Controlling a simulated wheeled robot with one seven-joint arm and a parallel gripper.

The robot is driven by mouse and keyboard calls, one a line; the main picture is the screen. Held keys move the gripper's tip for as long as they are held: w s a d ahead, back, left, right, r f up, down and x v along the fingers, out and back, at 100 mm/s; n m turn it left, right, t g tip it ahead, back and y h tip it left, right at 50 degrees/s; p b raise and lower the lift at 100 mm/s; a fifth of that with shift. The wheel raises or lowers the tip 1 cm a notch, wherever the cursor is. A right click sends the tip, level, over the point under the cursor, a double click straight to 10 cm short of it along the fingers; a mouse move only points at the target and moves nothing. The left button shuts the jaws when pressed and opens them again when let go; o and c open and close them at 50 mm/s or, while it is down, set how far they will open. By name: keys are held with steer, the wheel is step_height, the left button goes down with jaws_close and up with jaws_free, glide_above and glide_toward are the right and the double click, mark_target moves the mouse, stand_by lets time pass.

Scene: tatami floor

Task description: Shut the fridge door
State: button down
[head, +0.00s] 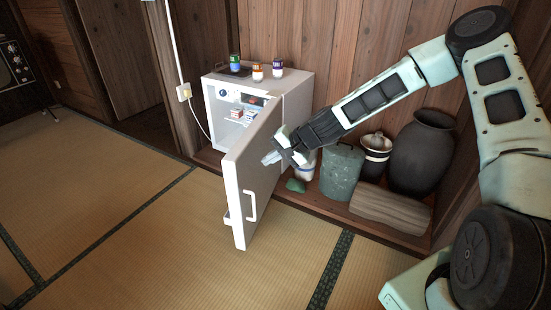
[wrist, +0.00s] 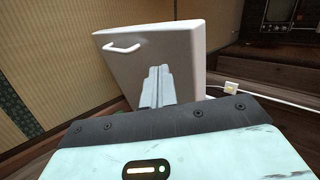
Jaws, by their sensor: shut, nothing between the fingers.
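The small white fridge (head: 297,108) stands against the wooden wall. Its door (head: 245,170) is swung wide open toward the front, with a handle (head: 252,207) on its outer face. Shelves inside hold several small cartons (head: 243,116). My gripper (head: 268,158) is shut and empty, at the outer face of the door near its upper hinge-side part. In the wrist view the shut fingers (wrist: 156,85) overlap the door (wrist: 190,50), with the handle (wrist: 123,47) at upper left. I cannot tell whether they touch it.
Several small jars (head: 257,72) stand on the fridge top. A green bin (head: 341,170), a dark vase (head: 422,152) and a log (head: 390,207) sit right of the fridge. A cord (head: 186,92) hangs at its left. The tatami floor (head: 110,215) in front is clear.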

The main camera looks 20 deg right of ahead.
mark_target(240, 167)
steer(key=w+a+f+b, duration=0.1)
steer(key=w+a, duration=0.1)
steer(key=w+a+f+b, duration=0.1)
steer(key=w+a+f, duration=0.1)
steer(key=shift+a+f, duration=0.15)
steer(key=shift+a, duration=0.2)
steer(key=shift+w+a, duration=0.4)
